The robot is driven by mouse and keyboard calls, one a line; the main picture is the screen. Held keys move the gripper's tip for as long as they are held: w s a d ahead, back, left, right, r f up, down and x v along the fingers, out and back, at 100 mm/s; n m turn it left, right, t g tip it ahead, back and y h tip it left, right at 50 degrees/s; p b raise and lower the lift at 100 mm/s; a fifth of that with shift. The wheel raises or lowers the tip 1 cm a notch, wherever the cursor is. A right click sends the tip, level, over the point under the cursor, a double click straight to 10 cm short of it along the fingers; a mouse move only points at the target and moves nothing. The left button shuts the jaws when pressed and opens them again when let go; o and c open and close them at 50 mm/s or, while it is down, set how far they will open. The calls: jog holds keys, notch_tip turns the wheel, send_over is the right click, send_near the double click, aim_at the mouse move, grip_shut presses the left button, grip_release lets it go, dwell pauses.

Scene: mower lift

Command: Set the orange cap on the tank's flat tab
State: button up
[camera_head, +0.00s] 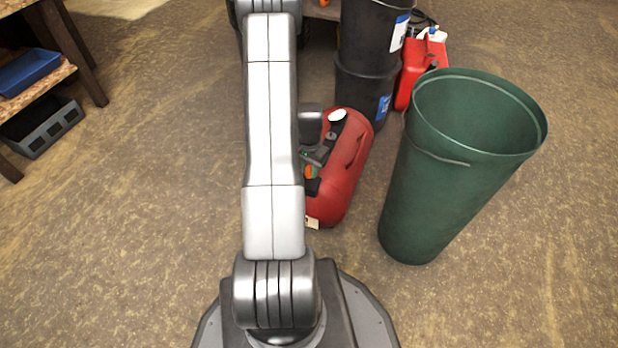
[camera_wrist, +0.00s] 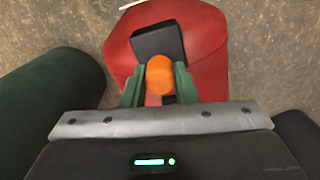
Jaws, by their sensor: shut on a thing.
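The red tank (camera_head: 347,178) sits on the floor just right of my arm in the head view, and its body (camera_wrist: 205,50) fills the upper middle of the wrist view. A black, flat, square patch (camera_wrist: 157,38), seemingly the tab, lies on the tank just beyond the fingertips. My gripper (camera_wrist: 160,80) has green fingers shut on the orange cap (camera_wrist: 160,72). The cap is over the tank in the wrist view; I cannot tell whether it touches the patch. In the head view a bit of orange (camera_head: 310,172) shows beside my arm, and my arm hides part of the tank.
A tall green bin (camera_head: 440,180) stands close right of the tank. Black stacked buckets (camera_head: 366,65) and a red can (camera_head: 412,75) are behind it. A shelf with a blue tray (camera_head: 28,72) and a grey crate (camera_head: 45,128) stand far left. Floor left of my arm is clear.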

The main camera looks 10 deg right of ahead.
aim_at(309, 181)
jog(key=shift+f+b, duration=0.45)
jog(key=shift+f, duration=1.15)
jog(key=shift+f, duration=0.2)
jog(key=o, duration=0.9)
jog(key=shift+o, duration=0.2)
jog(key=shift+r, duration=0.1)
notch_tip(309, 181, up, 12)
jog(key=p, duration=0.4)
jog(key=shift+r+p, duration=0.1)
jog(key=shift+p, duration=0.2)
